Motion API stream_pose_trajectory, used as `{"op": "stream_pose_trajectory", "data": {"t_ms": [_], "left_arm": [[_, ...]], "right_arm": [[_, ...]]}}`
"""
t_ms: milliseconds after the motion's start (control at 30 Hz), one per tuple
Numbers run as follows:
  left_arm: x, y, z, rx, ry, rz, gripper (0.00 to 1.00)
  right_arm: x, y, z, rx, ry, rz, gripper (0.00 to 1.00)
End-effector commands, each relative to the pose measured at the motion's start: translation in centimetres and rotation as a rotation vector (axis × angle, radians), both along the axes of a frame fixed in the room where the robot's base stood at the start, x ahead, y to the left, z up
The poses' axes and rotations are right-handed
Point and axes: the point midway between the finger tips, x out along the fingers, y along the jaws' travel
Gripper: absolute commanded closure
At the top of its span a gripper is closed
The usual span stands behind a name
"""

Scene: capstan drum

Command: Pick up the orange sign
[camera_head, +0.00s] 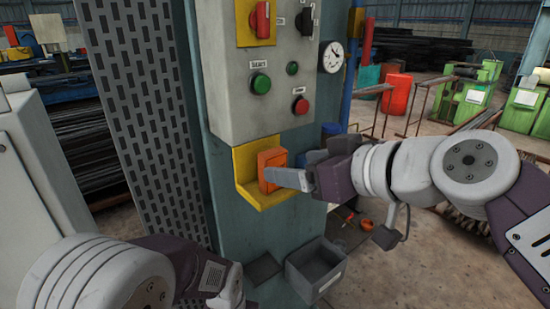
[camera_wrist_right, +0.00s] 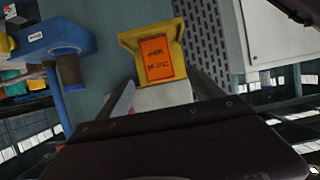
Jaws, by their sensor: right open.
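The orange sign (camera_head: 268,161) stands in a yellow holder (camera_head: 245,172) on the front of the teal column, below the control box. In the right wrist view the sign (camera_wrist_right: 156,60) shows dark lettering and sits inside the yellow holder (camera_wrist_right: 177,42). My right gripper (camera_head: 280,179) comes in from the right, its fingers in front of the lower part of the sign. In the wrist view the gripper (camera_wrist_right: 163,92) is open, fingers apart on either side below the sign. Whether a finger touches it I cannot tell. Part of my left arm shows at the bottom left; its gripper does not show.
The grey control box (camera_head: 225,75) with buttons and switches is just above the sign. A gauge (camera_head: 332,57) is to its right. A perforated panel (camera_head: 145,110) stands left of the column. A grey open bin (camera_head: 316,269) sits low below the holder.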

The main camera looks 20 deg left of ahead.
Motion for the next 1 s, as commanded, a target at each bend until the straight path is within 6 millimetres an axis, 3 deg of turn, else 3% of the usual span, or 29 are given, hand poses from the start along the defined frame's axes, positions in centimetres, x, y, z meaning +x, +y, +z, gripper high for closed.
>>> {"op": "stream_pose_trajectory", "data": {"t_ms": [33,167,233,433,733,1000], "left_arm": [[0.0,0.0,2.5,0.000,-0.001,0.000,0.64],[0.0,0.0,4.7,0.000,-0.001,0.000,0.64],[0.0,0.0,4.4,0.000,-0.001,0.000,0.64],[0.0,0.0,4.5,0.000,-0.001,0.000,0.64],[0.0,0.0,6.1,0.000,-0.001,0.000,0.64],[0.0,0.0,6.0,0.000,-0.001,0.000,0.64]], "right_arm": [[0.1,0.3,1.2,-0.001,0.007,0.001,0.24],[0.6,0.6,0.4,-0.006,0.007,-0.009,0.24],[1.3,1.5,-0.7,-0.006,0.007,-0.007,0.24],[1.8,2.1,-1.3,-0.005,0.003,-0.009,0.24],[4.5,5.1,-3.5,-0.005,0.005,-0.009,0.24],[4.8,5.4,-3.8,-0.004,0.003,-0.009,0.24]]}}
